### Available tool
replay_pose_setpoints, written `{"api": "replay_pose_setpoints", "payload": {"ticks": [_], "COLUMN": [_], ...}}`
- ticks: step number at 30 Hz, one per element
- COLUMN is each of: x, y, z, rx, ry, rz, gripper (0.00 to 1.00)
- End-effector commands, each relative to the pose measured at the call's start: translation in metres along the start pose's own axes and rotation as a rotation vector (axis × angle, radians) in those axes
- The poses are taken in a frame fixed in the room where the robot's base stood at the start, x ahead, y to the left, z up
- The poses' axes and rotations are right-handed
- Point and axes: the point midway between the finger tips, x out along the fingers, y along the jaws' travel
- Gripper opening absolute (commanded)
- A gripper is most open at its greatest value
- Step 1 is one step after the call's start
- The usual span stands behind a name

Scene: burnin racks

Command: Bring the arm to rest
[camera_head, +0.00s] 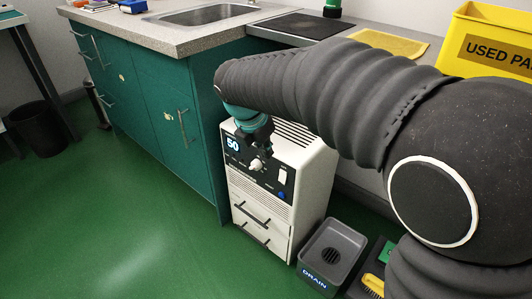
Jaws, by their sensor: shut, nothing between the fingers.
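My arm (320,85) reaches from the right across the picture in its dark ribbed cover. My gripper (262,148) hangs at its end, pointing down, in front of the upper part of a white box-shaped unit (312,175). The gripper is dark and small in the view, and its fingers are shut with nothing seen between them. The unit has a black panel with a lit "50" display (233,144), a pale knob (256,165) and a white switch (282,177). The fingertips appear just above the knob; I cannot tell whether they touch the panel.
A green cabinet (150,110) with a grey counter and sink (205,16) stands at the left. A grey bin marked DRAIN (318,278) sits right of the unit. A yellow box (480,65) is at upper right. The green floor (120,220) is open at left.

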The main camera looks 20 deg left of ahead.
Motion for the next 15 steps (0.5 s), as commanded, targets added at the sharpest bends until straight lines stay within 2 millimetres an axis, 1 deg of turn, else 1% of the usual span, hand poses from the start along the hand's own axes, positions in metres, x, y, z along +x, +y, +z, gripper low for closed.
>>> {"api": "replay_pose_setpoints", "payload": {"ticks": [11, 13, 15], "x": [0.0005, 0.0006, 0.0006], "y": [-0.0004, -0.0004, 0.0001], "z": [0.0007, 0.0008, 0.0009], "rx": [0.005, 0.030, 0.090], "ry": [0.000, 0.000, 0.000], "rz": [0.000, 0.000, 0.002], "gripper": [0.00, 0.00, 0.00]}}
